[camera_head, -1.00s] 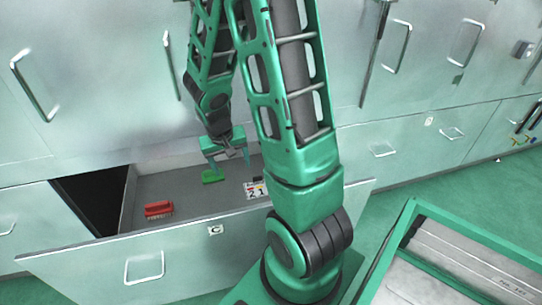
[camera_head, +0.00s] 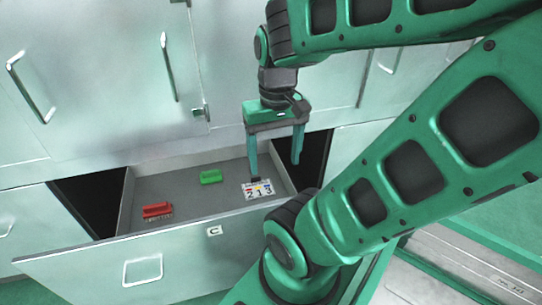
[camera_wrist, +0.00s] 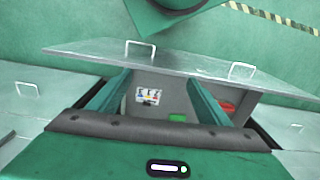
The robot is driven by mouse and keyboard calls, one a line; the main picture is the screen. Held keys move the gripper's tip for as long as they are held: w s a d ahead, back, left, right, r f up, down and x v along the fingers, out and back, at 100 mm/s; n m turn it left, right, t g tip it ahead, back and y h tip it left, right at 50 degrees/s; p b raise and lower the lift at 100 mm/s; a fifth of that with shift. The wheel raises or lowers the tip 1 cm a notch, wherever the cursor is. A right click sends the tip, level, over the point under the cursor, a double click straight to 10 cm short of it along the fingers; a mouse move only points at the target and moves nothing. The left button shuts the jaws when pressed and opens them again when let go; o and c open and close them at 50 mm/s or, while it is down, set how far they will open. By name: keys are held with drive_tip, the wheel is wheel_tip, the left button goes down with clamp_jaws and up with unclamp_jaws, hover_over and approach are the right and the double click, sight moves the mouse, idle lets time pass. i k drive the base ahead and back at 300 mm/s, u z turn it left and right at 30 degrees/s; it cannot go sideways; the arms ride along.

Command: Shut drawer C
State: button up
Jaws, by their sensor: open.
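Drawer C (camera_head: 160,258) stands pulled open in the head view, its front panel bearing a label C (camera_head: 214,231) and a silver handle (camera_head: 143,271). Inside lie a red brush (camera_head: 157,211), a green block-like item (camera_head: 211,177) and a white card with 2 1 3 (camera_head: 257,190). My gripper (camera_head: 276,171) is open and empty, its fingers pointing down above the drawer's right rear part. In the wrist view the drawer front (camera_wrist: 190,67) shows beyond the fingers, with the card (camera_wrist: 148,96) between them.
Closed cabinet doors (camera_head: 100,70) with bar handles rise behind the drawer. A green-framed tray (camera_head: 440,275) with grey slabs stands at lower right, partly behind my arm. Green floor lies before the drawer, with a striped line (camera_wrist: 270,17) in the wrist view.

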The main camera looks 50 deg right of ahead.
sight(213, 236)
drive_tip(key=u, duration=0.75)
drive_tip(key=k, duration=0.8)
drive_tip(key=z, duration=0.7)
